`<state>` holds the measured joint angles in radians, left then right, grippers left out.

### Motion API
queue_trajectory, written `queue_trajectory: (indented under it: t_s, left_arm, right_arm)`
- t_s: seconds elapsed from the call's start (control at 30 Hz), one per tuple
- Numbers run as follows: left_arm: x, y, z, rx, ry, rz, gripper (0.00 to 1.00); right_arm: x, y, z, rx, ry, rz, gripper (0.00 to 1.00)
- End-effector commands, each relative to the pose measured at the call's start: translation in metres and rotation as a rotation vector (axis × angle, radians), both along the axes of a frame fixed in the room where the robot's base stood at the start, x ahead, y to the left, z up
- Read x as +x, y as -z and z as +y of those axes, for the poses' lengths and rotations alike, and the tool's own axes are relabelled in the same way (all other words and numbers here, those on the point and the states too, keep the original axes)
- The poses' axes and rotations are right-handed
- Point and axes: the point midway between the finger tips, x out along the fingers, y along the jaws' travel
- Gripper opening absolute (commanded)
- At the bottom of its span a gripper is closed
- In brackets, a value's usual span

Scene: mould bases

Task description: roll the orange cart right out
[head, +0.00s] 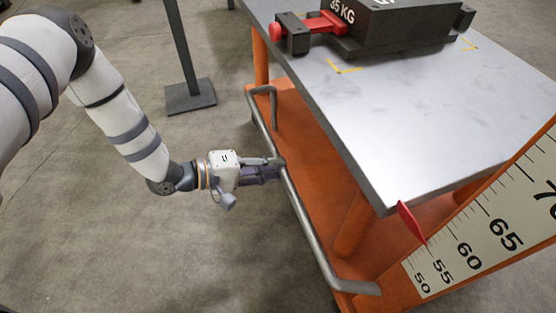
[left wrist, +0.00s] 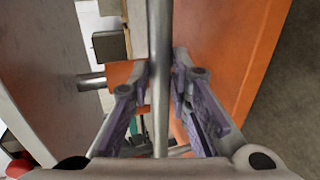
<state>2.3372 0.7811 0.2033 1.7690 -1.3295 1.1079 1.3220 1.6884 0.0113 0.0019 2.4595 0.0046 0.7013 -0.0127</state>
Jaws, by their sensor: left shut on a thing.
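The orange cart (head: 345,223) stands at the right of the head view, with a grey metal top and an orange lower deck. Its grey tubular handle (head: 308,228) runs along the near left side. My left gripper (head: 277,168) is shut on the handle, around the middle of the bar. In the left wrist view the handle (left wrist: 160,60) passes between the two purple-padded fingers of the gripper (left wrist: 161,85). My right gripper is in neither view.
A dark block (head: 405,25) marked 35 KG sits on the cart top, with a red clamp piece (head: 325,22) beside it. A numbered scale (head: 480,235) and red pointer (head: 411,222) are at the lower right. A post on a base plate (head: 190,96) stands behind. The floor left is clear.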

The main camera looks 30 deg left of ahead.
Motion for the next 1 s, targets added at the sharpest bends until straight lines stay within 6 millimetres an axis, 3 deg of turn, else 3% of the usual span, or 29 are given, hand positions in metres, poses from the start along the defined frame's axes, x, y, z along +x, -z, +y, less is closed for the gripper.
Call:
queue_trajectory:
  t_s: [0.23, 1.0]
  left_arm:
    - [-0.002, 0.004, 0.005, 0.009, -0.006, 0.010, 0.00]
    - [-0.057, 0.001, 0.046, 0.004, -0.001, 0.001, 0.00]
  right_arm:
    - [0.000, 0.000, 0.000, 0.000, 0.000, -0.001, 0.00]
    - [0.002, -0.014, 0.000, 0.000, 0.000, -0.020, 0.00]
